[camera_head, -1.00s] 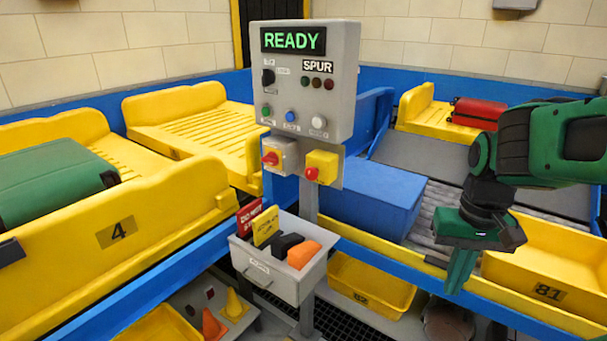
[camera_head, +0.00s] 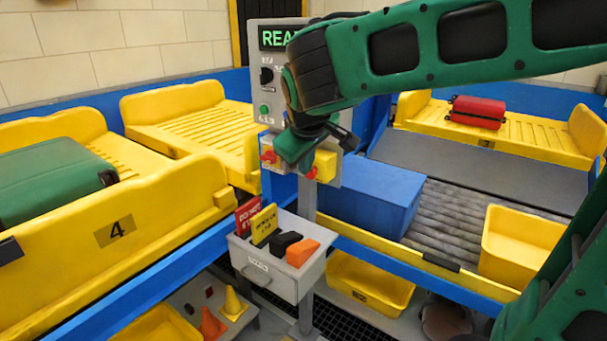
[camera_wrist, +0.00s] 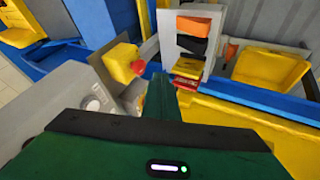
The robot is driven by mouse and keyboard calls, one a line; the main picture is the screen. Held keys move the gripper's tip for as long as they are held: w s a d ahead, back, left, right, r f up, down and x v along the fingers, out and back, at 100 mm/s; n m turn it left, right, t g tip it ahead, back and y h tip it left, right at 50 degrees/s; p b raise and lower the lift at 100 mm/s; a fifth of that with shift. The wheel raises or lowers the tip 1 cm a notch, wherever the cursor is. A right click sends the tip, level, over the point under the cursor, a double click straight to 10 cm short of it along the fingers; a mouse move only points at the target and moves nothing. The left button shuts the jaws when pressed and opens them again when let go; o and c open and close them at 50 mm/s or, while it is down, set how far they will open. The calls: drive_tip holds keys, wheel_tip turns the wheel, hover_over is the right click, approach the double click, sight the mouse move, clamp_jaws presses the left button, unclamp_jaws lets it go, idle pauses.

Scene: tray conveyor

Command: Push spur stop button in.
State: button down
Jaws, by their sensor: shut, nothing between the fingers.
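The spur stop button (camera_head: 312,173) is a red button on a yellow box (camera_head: 326,164) under the grey control panel (camera_head: 265,75). In the wrist view the red button (camera_wrist: 138,67) sticks out of the yellow box (camera_wrist: 121,62). My gripper (camera_head: 303,160) is shut and empty, in front of the panel's lower edge and close to the button. In the wrist view its green fingers (camera_wrist: 160,90) point just right of and below the button; I cannot tell whether they touch it. My arm hides the right part of the panel.
A grey box with a red switch (camera_head: 268,157) sits just left of the button. A grey bin (camera_head: 262,276) with signs and orange and black items hangs below. A blue box (camera_head: 372,195) stands on the conveyor to the right.

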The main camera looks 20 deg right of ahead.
drive_tip(key=shift+w+a+r+t, duration=0.15)
drive_tip(key=shift+w+a+r, duration=0.05)
drive_tip(key=shift+a, duration=0.3)
drive_tip(key=shift+w+a+r+t, duration=0.15)
drive_tip(key=shift+a, duration=0.3)
drive_tip(key=shift+f, duration=0.1)
drive_tip(key=w+d+f, duration=0.5)
drive_tip(key=w+f, duration=0.2)
drive_tip(key=w, duration=0.1)
drive_tip(key=shift+w+f, duration=0.15)
drive_tip(key=shift+f, duration=0.15)
